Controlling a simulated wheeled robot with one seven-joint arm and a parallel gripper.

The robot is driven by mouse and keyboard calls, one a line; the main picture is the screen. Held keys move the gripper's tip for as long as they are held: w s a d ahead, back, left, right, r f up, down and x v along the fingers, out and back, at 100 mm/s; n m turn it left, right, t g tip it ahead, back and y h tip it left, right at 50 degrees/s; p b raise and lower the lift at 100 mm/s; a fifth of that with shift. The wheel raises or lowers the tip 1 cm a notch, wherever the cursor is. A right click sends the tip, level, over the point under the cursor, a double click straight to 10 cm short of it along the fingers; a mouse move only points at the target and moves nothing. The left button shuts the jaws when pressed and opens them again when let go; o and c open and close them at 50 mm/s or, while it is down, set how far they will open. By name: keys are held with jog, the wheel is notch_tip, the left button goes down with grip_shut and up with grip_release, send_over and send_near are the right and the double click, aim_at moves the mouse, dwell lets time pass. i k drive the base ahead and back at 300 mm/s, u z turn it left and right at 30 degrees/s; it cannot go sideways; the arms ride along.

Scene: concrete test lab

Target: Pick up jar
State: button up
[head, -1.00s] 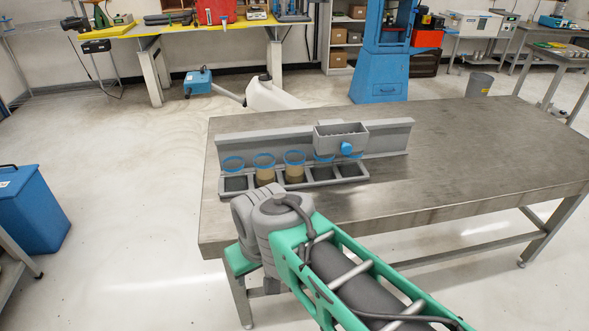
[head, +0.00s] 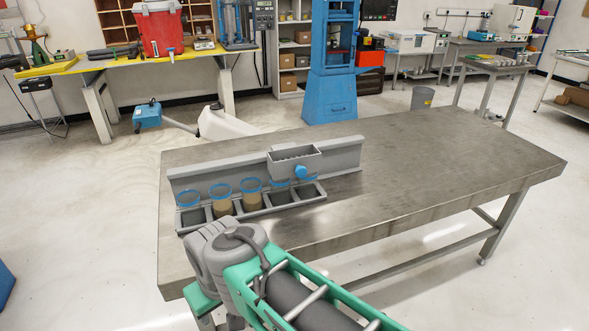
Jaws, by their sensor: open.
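Several clear jars with blue rims stand in a row along a grey compartment tray (head: 254,212) on the metal table. The leftmost jar (head: 188,198) looks empty. The second jar (head: 221,201) and third jar (head: 251,196) hold tan material. Farther right, blue rims (head: 279,184) show just below a grey box, and their jars are hard to make out. I cannot tell exactly how each jar sits in its compartment. My green and grey arm reaches in from the bottom, with its grey joint in front of the tray. My gripper's fingers do not show.
A grey box with a blue knob (head: 293,159) sits on a raised grey rail (head: 345,155) behind the tray. The metal table (head: 440,175) is bare to the right. A white container (head: 228,122), a blue machine (head: 331,95) and a grey bin (head: 422,98) stand on the floor beyond.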

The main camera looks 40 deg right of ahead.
aim_at(252, 195)
jog(key=u, duration=2)
jog(key=i, duration=1.15)
jog(key=z, duration=2.7)
jog(key=i, duration=0.5)
jog(key=z, duration=0.05)
